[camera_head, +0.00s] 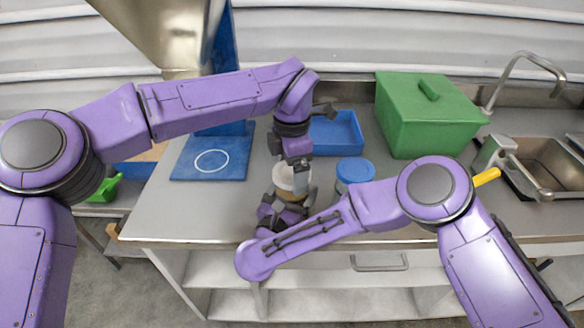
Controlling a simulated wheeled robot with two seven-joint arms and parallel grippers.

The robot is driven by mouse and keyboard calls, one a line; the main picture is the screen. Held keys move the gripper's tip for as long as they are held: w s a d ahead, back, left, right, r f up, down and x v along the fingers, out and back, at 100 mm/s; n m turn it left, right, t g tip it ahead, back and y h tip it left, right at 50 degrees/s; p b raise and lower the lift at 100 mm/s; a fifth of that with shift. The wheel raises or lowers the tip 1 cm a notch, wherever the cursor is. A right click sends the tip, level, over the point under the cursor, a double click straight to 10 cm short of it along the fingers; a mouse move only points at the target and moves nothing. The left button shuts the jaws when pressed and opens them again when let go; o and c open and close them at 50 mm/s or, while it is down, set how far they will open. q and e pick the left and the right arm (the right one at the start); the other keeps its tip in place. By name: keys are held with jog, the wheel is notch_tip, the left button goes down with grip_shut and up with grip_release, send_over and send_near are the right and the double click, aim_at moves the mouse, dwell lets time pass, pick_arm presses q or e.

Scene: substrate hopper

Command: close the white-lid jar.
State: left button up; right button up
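The jar (289,196) stands upright near the counter's front edge, with brownish contents showing below its white lid (283,178). The white lid is at the jar's mouth; I cannot tell whether it is seated or turned tight. My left gripper (300,184) points down from above at the lid, with a grey finger in front of it. Its other finger is hidden, so its grip is unclear. My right gripper (287,203) is low at the jar's body, with dark finger parts on both sides of it. My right forearm hides part of the jar's base.
A blue-lidded jar (355,171) stands close on the right. A blue tray (336,133) lies behind, and a green lidded box (428,112) stands at back right. A blue board with a white circle (211,161) is under the hopper (165,30). A sink (548,165) is at far right.

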pick_arm(q)
jog(key=shift+o, duration=0.4)
jog(key=shift+r, duration=0.1)
jog(key=shift+r, duration=2.2)
notch_tip(320, 180, up, 2)
jog(key=shift+w+a+r+n+t, duration=0.15)
jog(key=shift+r+n+t, duration=0.15)
jog(key=shift+n, duration=0.3)
jog(key=n, duration=0.2)
jog(key=shift+r+n+y, duration=0.3)
jog(key=shift+n, duration=0.1)
jog(key=n, duration=0.3)
jog(key=shift+r, duration=0.2)
jog(key=n, duration=0.7)
jog(key=shift+f, duration=0.1)
